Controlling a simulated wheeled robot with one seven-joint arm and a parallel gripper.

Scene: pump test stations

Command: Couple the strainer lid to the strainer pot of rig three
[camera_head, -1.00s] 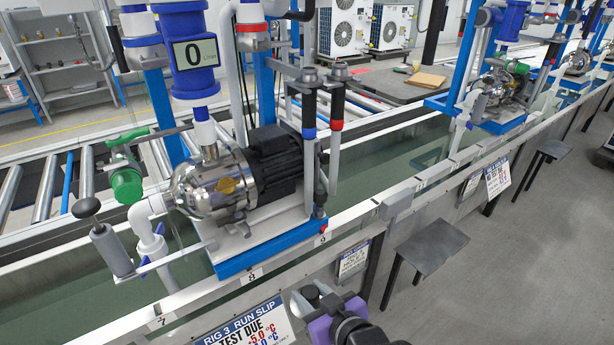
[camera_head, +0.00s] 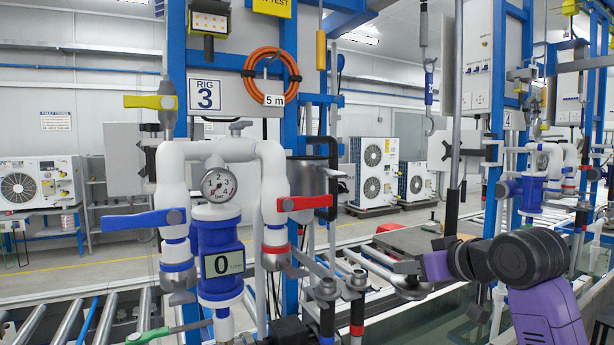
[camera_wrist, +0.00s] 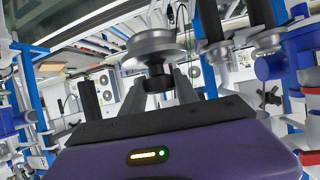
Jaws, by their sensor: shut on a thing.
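The strainer lid is a grey metal disc with a stepped rim and a dark knob. In the wrist view the lid (camera_wrist: 156,48) stands beyond my fingertips, and my gripper (camera_wrist: 158,86) is shut on its dark knob. A grey metal cylinder (camera_head: 308,178) on rig three, behind the red-handled valve, looks like the strainer pot. My gripper is lower and to its right, well apart from it. The pot's mouth is not clearly visible.
Rig three's sign (camera_head: 206,95) hangs above white pipes, a gauge (camera_head: 219,185) and a blue flow meter (camera_head: 221,262). The red valve handle (camera_head: 305,202) and upright posts (camera_head: 357,305) stand near the pot. A hook (camera_head: 429,100) hangs between rig three and my arm.

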